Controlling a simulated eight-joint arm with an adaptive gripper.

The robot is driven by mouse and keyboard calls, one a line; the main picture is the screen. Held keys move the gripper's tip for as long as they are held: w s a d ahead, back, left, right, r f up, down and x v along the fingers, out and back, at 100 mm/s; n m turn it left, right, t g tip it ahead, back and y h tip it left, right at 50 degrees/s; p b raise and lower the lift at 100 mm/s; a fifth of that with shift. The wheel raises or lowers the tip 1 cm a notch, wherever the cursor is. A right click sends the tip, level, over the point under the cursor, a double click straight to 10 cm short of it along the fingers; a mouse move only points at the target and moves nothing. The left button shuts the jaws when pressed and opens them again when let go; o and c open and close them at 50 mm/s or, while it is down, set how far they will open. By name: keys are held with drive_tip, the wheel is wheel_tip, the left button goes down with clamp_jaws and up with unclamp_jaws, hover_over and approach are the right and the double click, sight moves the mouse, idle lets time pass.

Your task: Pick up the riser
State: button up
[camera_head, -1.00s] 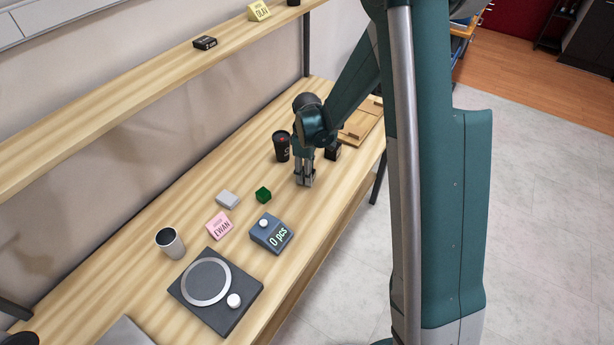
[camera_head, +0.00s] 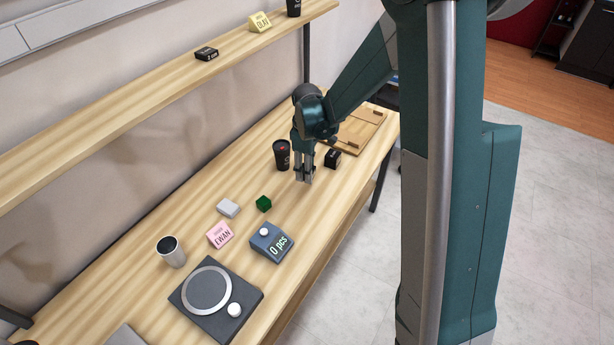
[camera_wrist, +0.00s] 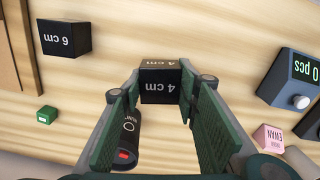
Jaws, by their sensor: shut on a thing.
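The riser is a black block marked "4 cm" (camera_wrist: 160,84), seen in the wrist view between my fingertips. My gripper (camera_wrist: 159,88) is shut on it, one finger on each side. In the head view my gripper (camera_head: 304,177) points down over the table, just right of and in front of a dark cup (camera_head: 282,155). The fingers largely hide the riser there, and I cannot tell how far it is from the tabletop.
A black "6 cm" block (camera_wrist: 66,37) stands nearby, also in the head view (camera_head: 332,158). A green cube (camera_head: 263,203), pale block (camera_head: 228,208), pink sign (camera_head: 220,235), counter (camera_head: 271,242) and scale (camera_head: 216,299) stand nearer. A wooden board (camera_head: 358,130) lies beyond.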

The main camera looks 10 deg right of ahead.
drive_tip(key=shift+r, duration=1.85)
wheel_tip(320, 180, up, 52)
drive_tip(key=f, duration=0.1)
drive_tip(key=w+a+m+p, duration=0.1)
drive_tip(key=w+a+p, duration=0.35)
drive_tip(key=a, duration=0.45)
drive_tip(key=w+a+r+p, duration=0.1)
drive_tip(key=w+a+p, duration=0.3)
drive_tip(key=a, duration=0.6)
drive_tip(key=w+a+m+p, duration=0.1)
drive_tip(key=w+a+p, duration=0.1)
drive_tip(key=a+p, duration=0.6)
drive_tip(key=a, duration=0.9)
drive_tip(key=f, duration=0.4)
drive_tip(key=w+f, duration=0.1)
drive_tip(key=shift+d+f, duration=0.3)
drive_tip(key=shift+f, duration=0.1)
